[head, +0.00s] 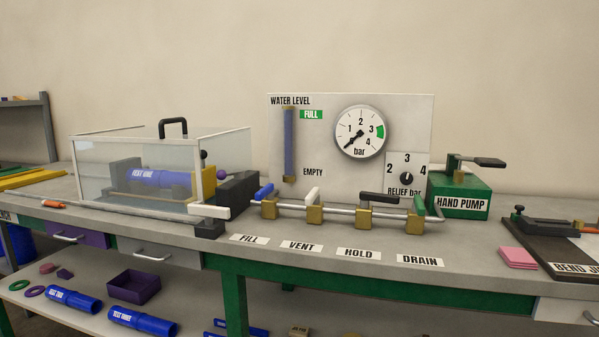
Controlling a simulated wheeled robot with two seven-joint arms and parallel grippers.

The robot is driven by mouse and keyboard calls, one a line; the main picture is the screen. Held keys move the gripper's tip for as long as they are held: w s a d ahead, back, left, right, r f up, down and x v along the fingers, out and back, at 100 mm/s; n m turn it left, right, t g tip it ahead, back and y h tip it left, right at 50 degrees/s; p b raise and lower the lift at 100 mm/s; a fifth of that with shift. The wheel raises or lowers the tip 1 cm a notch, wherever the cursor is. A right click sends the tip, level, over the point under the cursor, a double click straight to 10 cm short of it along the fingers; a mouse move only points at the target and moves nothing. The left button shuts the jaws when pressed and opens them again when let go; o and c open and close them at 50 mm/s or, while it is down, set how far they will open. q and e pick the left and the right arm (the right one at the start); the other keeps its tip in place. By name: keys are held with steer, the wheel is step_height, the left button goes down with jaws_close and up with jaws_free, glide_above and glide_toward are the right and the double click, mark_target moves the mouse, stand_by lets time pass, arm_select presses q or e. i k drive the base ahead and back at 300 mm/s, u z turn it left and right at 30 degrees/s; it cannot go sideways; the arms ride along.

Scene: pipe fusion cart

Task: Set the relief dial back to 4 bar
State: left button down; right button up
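The relief dial (406,182) is a small black knob on the right of the white gauge panel (240,0). The figures 2, 3 and 4 stand left, above and right of it, with "RELIEF bar" below. Its pointer seems to face up toward 3, but it is too small to be sure. Neither of my grippers is in view.
The pressure gauge (360,132) has its needle at the low end. A valve manifold (340,213) with several coloured levers runs in front of the panel. The green hand pump (459,196) stands right of the dial. A clear-walled box (105,170) holds a blue pipe.

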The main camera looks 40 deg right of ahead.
mark_target(406, 178)
steer(key=u, duration=0.25)
steer(key=i, duration=1.4)
steer(key=z, duration=2.9)
